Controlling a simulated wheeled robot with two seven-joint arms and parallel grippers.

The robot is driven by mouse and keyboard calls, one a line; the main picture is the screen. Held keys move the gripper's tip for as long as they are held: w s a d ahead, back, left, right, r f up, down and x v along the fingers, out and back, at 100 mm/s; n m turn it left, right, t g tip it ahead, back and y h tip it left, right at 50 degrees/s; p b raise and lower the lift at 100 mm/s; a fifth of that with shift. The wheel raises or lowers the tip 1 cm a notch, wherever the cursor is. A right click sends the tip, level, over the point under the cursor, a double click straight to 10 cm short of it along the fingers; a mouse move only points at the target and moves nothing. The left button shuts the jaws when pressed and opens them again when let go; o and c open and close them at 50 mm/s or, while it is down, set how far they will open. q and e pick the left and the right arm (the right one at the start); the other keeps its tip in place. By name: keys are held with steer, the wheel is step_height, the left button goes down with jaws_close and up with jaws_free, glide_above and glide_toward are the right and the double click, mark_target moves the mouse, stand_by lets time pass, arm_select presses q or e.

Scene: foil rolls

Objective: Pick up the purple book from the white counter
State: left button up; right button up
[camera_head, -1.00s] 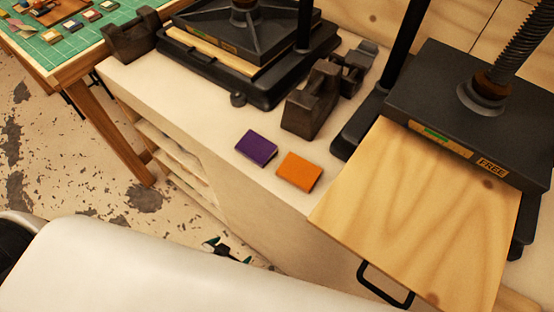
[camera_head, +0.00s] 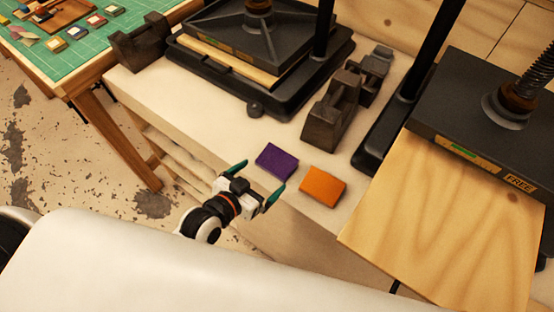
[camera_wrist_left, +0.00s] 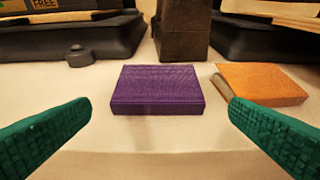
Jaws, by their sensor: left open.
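The purple book (camera_head: 277,160) lies flat on the white counter (camera_head: 205,125) near its front edge. In the left wrist view the purple book (camera_wrist_left: 157,90) is centred ahead, between and beyond my two green fingertips. My left gripper (camera_head: 257,183) is open and empty, just in front of the book at the counter edge, with its fingers spread wider than the book in the wrist view (camera_wrist_left: 160,115). It does not touch the book. My right gripper is not in view.
A dark metal block (camera_head: 330,112) stands behind. Black presses (camera_head: 262,50) flank the spot. The counter left of the book is clear.

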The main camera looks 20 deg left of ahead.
mark_target(274, 165)
arm_select(q)
steer(key=shift+w+d+f, duration=0.1)
steer(key=shift+w+d, duration=0.1)
steer(key=shift+w, duration=0.3)
steer(key=p+x, duration=0.1)
steer(key=x, duration=0.3)
steer(key=shift+w+f+p, duration=0.1)
steer(key=shift+w+p, duration=0.2)
steer(key=shift+w, duration=0.05)
steer(key=shift+s, duration=0.1)
steer(key=c, duration=0.8)
steer(key=shift+o, duration=0.2)
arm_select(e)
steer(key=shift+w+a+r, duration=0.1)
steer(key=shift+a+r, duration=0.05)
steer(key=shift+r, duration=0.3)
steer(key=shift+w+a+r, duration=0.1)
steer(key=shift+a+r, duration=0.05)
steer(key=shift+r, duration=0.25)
